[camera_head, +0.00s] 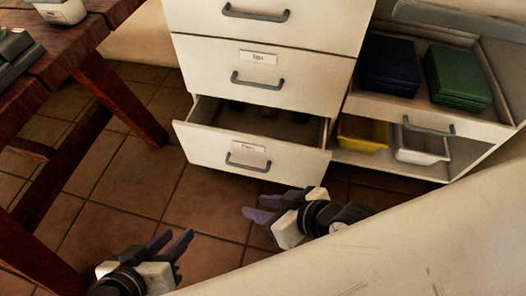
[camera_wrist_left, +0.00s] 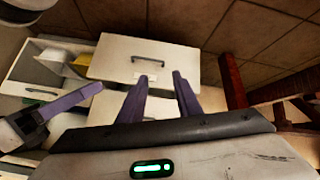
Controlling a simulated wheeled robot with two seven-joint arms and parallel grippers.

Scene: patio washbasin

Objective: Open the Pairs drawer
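The lowest drawer (camera_head: 245,153) of the white cabinet is pulled partly out, with a grey bar handle (camera_head: 247,163) and a small label too blurred to read surely. Several dark round items (camera_head: 268,112) lie inside. Its front also shows in the left wrist view (camera_wrist_left: 110,59). My left gripper (camera_head: 173,243) is open and empty, in front of and below the drawer, apart from the handle. My right gripper (camera_head: 254,214) seems open and empty, near the drawer's lower right front, not touching the handle.
Two closed drawers (camera_head: 300,70) are above. At right, an open shelf unit (camera_head: 487,128) holds blue cloths (camera_head: 390,62), green cloths (camera_head: 457,75), a yellow bin (camera_head: 362,135) and a white bin (camera_head: 420,150). A wooden table (camera_head: 75,45) stands left. Tiled floor (camera_head: 130,165) lies clear between.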

